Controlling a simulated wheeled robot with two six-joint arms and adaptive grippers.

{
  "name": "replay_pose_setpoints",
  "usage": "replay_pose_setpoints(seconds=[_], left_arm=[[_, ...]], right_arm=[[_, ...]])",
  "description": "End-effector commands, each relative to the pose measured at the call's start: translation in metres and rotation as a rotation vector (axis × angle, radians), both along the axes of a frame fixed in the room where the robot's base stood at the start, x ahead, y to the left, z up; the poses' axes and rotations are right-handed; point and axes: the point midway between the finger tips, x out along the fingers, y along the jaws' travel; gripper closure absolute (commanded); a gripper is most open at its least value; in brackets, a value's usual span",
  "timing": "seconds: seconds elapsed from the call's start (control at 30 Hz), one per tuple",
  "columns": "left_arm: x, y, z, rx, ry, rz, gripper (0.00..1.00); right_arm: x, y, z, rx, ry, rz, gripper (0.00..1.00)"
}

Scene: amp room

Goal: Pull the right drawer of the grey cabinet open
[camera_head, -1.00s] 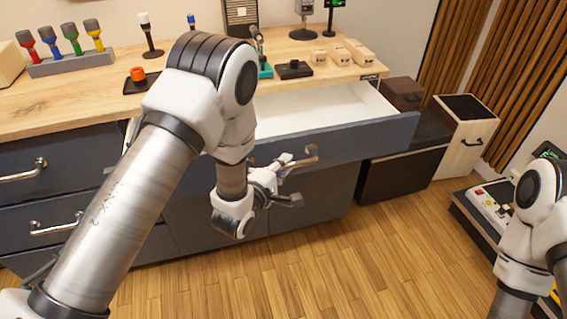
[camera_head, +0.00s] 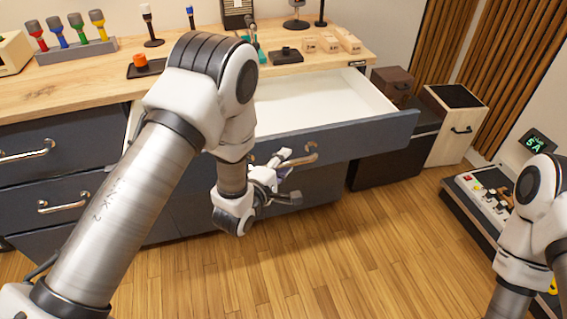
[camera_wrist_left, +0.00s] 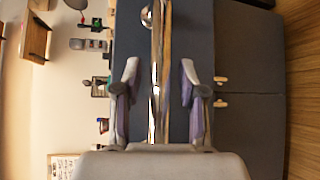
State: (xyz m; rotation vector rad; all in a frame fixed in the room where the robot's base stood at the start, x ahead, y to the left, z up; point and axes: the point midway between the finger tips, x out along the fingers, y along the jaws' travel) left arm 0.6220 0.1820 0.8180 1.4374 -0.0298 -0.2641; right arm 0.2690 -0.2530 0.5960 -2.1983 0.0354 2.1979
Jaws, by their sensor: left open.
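The grey cabinet (camera_head: 60,139) has a wooden top. Its right drawer (camera_head: 405,121) is pulled far out, with its white inside (camera_head: 335,98) empty where I can see it. My left gripper (camera_head: 290,176) is at the drawer's handle (camera_head: 312,153), in front of the drawer front. In the left wrist view the bar handle (camera_wrist_left: 161,45) runs between the two spread fingers (camera_wrist_left: 159,66) of the gripper, with gaps on both sides. My left arm hides part of the drawer and cabinet. My right arm shows at the right edge, its gripper out of frame.
A wooden box with a black top (camera_head: 455,97) and a dark brown box (camera_head: 393,84) stand right of the drawer. A control panel (camera_head: 480,195) lies at the far right. Small items, such as an orange knob (camera_head: 140,61), stand on the top. The floor in front is clear.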

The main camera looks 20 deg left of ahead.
Motion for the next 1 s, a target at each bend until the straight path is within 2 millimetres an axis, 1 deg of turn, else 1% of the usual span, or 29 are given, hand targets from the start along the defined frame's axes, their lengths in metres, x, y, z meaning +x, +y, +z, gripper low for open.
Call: replay_pose_setpoints(seconds=[0.27,0.37,0.47,0.7,0.8,0.9,1.0], left_arm=[[-0.001,0.0,0.0,0.0,0.0,0.0,0.55],[-0.008,0.002,0.001,0.0,0.001,0.0,0.55],[-0.024,0.005,0.002,-0.001,0.004,0.001,0.55],[-0.085,0.018,0.01,-0.002,0.007,0.002,0.55],[-0.103,0.021,0.013,-0.001,0.005,0.002,0.55],[-0.114,0.023,0.015,0.0,0.002,0.001,0.55],[-0.117,0.024,0.016,0.0,0.001,0.0,0.55]], right_arm=[[0.0,0.0,0.0,0.0,0.0,0.0,0.6],[0.0,0.0,0.0,0.0,0.0,0.0,0.6],[0.0,0.0,0.0,0.0,0.0,0.0,0.6],[0.0,0.0,0.0,0.0,0.0,0.0,0.6],[0.0,0.0,0.0,0.0,0.0,0.0,0.6],[0.0,0.0,0.0,0.0,0.0,0.0,0.6],[0.0,0.0,0.0,0.0,0.0,0.0,0.6]])
